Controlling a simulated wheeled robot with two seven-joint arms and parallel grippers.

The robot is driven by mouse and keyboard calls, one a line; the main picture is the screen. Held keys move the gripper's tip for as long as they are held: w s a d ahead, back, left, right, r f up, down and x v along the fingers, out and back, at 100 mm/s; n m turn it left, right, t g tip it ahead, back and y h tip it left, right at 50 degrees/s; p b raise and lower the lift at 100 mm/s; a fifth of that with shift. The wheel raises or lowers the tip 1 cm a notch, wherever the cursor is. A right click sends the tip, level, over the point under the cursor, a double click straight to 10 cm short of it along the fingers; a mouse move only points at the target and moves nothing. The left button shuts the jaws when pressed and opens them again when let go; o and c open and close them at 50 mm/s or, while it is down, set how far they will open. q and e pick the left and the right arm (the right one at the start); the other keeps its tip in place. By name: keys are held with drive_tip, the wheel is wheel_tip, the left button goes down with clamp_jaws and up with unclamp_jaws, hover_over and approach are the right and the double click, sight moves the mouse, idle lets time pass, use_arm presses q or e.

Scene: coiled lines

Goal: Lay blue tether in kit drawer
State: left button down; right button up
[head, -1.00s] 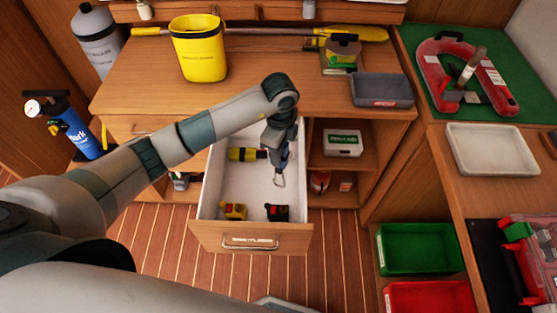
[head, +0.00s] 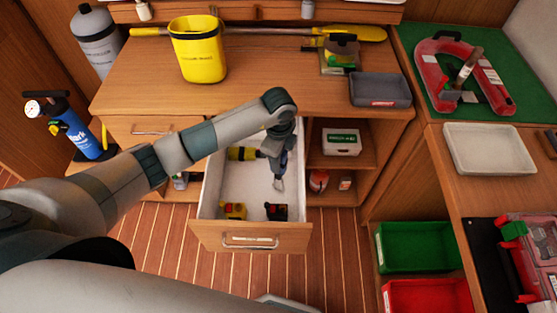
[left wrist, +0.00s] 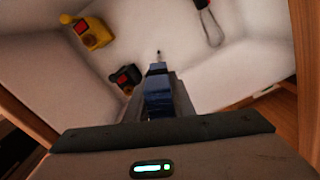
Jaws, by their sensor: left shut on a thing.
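The kit drawer (head: 245,186) is pulled out and white inside. My left gripper (head: 279,164) points down into its right part, shut on the blue tether (left wrist: 158,95). In the head view the tether is a small blue bundle (head: 284,160) between the fingers, with a pale metal end below it. In the left wrist view a metal loop (left wrist: 212,28) with a dark strap shows near the drawer's inside; I cannot tell whether it belongs to the held tether. I cannot tell whether the tether touches the drawer floor. My right gripper is not in view.
In the drawer are a yellow-and-black roll (head: 243,153), a yellow item (head: 233,211) and a black-and-red item (head: 276,212). The drawer's middle is clear. A yellow bucket (head: 199,50) and a grey box (head: 381,89) stand on the counter above. Open shelves (head: 342,165) adjoin the right.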

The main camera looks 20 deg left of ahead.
use_arm(q)
drive_tip(key=c, duration=1.9)
unclamp_jaws()
drive_tip(key=shift+f, duration=0.15)
drive_tip(key=shift+c, duration=0.2)
drive_tip(key=o, duration=0.4)
drive_tip(key=shift+r, duration=0.25)
drive_tip(key=shift+r+b, duration=0.3)
drive_tip(key=shift+r, duration=0.3)
wheel_tip(320, 180, up, 9)
drive_tip(key=shift+r+b, duration=0.15)
drive_tip(key=shift+b, duration=1.05)
drive_tip(key=shift+r, duration=0.7)
